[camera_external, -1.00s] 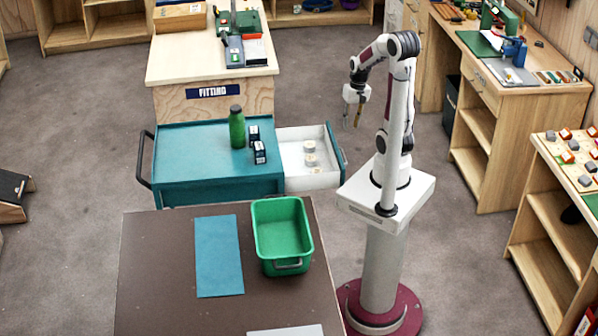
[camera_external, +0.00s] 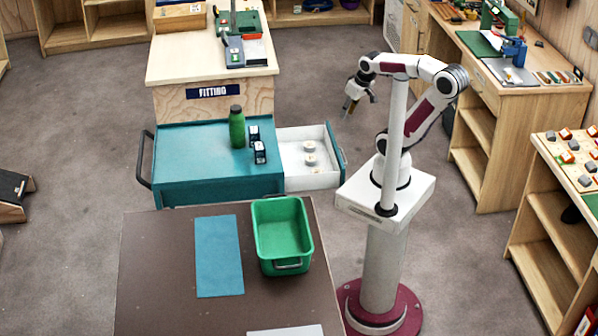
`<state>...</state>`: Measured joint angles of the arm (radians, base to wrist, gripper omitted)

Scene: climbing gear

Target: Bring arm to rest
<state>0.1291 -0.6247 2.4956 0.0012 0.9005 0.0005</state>
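My gripper (camera_external: 347,107) hangs in the air above the floor, up and to the right of the open white drawer (camera_external: 318,180). It points down and slightly left and is apart from everything around it. My arm is folded, with its elbow out to the right above the base. No object shows in the gripper, but the fingers are too small to tell whether they are open or shut.
A teal cabinet (camera_external: 175,165) carries a green bottle (camera_external: 237,127) and small dark boxes (camera_external: 259,152). A green bin (camera_external: 305,235) and blue mat (camera_external: 219,256) lie on the brown table (camera_external: 150,270). A workbench (camera_external: 545,92) stands right.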

